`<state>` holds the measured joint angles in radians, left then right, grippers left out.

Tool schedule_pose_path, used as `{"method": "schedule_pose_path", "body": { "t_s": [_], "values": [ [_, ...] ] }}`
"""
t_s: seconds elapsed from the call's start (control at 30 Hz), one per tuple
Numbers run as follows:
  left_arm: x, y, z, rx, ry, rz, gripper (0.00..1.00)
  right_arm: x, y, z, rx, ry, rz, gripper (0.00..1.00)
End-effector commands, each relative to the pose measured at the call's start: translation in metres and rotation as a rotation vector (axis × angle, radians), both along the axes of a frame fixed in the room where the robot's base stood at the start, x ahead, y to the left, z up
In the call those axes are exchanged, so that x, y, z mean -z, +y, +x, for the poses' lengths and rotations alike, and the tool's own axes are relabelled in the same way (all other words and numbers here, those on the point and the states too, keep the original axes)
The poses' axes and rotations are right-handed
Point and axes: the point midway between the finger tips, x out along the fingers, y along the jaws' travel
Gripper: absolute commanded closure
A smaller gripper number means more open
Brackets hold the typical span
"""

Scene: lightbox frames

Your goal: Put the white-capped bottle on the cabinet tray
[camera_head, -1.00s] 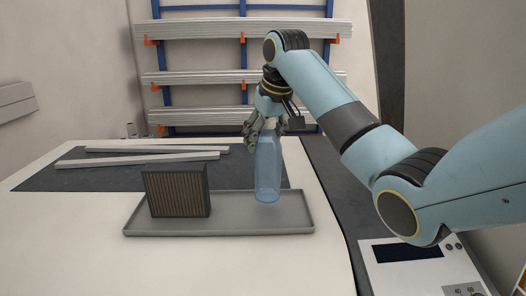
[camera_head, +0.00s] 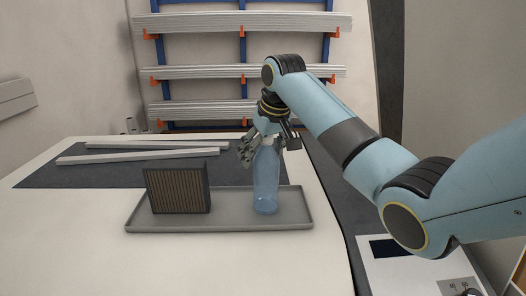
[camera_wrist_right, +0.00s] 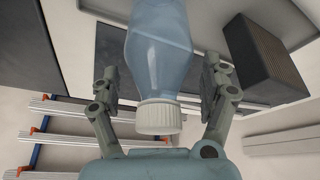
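The white-capped bottle (camera_head: 265,185) is clear blue and stands upright on the right part of the grey tray (camera_head: 228,222). In the right wrist view the bottle (camera_wrist_right: 160,50) points its ribbed white cap (camera_wrist_right: 158,118) toward my gripper's palm. My right gripper (camera_head: 265,146) is at the bottle's top and hides most of the cap in the head view. In the wrist view its fingers (camera_wrist_right: 160,85) are on either side of the bottle's shoulder and neck, with narrow gaps, so it looks open. My left gripper is not in view.
A dark ribbed box (camera_head: 178,190) stands on the tray's left part, apart from the bottle. Grey bars (camera_head: 140,157) lie on a dark mat (camera_head: 60,178) behind. A rack of metal profiles (camera_head: 240,72) is at the back. The white surface in front is clear.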

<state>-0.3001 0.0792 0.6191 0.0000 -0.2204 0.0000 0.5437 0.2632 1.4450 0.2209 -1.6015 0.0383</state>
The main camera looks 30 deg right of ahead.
Motion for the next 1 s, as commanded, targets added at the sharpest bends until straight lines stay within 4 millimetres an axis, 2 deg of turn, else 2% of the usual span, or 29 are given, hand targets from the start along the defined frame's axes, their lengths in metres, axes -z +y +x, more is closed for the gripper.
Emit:
{"method": "schedule_pose_path", "body": {
  "t_s": [0.27, 0.37, 0.7, 0.83, 1.0],
  "values": [
    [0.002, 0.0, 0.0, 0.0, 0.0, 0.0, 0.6, -0.008, 0.0, -0.001, 0.0, -0.004, 0.0, 0.21],
    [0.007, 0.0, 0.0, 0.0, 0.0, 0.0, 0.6, -0.023, 0.0, -0.008, -0.002, -0.005, -0.002, 0.21],
    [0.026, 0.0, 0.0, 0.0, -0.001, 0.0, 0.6, -0.091, 0.004, -0.036, -0.001, -0.005, -0.001, 0.21],
    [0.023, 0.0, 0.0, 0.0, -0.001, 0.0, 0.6, -0.108, 0.004, -0.043, 0.0, -0.002, -0.001, 0.21],
    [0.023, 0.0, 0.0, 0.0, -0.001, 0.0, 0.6, -0.114, 0.004, -0.046, 0.0, 0.0, 0.0, 0.21]
  ]
}}
